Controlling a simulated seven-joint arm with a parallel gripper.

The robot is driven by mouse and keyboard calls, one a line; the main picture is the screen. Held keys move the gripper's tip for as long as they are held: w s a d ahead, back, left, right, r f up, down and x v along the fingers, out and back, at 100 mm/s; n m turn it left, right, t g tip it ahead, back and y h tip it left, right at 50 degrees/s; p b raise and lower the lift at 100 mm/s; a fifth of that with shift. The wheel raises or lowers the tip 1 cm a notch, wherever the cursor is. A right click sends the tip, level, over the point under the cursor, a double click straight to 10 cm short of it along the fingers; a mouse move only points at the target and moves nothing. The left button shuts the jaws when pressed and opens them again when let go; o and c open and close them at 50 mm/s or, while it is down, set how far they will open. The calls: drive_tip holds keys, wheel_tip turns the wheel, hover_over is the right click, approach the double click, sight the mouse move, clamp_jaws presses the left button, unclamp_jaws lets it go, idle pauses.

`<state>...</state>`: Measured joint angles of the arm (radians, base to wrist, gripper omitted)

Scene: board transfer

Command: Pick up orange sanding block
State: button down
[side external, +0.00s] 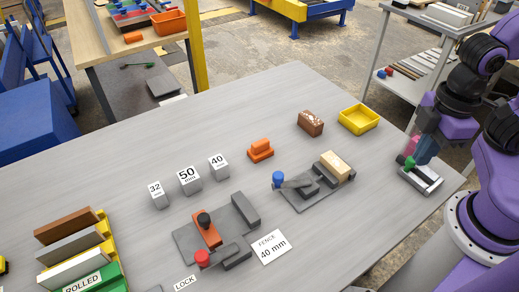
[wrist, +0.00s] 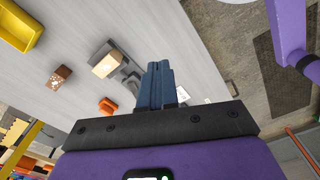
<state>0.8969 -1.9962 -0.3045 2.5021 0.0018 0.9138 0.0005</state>
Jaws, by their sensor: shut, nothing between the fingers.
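The orange sanding block (side external: 260,150), with a raised grip on top, sits on the grey table behind the clamp fixtures. It also shows in the wrist view (wrist: 107,106), left of my fingers. My gripper (side external: 424,152) is at the right end of the table, well away from the block, above a small grey metal device (side external: 424,180). In the wrist view its blue fingers (wrist: 160,68) are together with nothing between them.
A brown speckled block (side external: 311,123) and yellow tray (side external: 358,120) stand right of the orange block. A fixture with a blue knob (side external: 278,177) and pale wood block (side external: 336,165) lies between it and my gripper. Numbered grey blocks (side external: 189,180) stand left. Bare table lies behind.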

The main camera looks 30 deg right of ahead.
drive_tip(key=c, duration=1.8)
unclamp_jaws()
drive_tip(key=o, duration=1)
drive_tip(key=shift+c, duration=0.2)
drive_tip(key=n, duration=0.5)
hover_over(260, 142)
wheel_tip(260, 142, down, 5)
wheel_tip(260, 142, down, 17)
drive_tip(key=shift+r, duration=0.1)
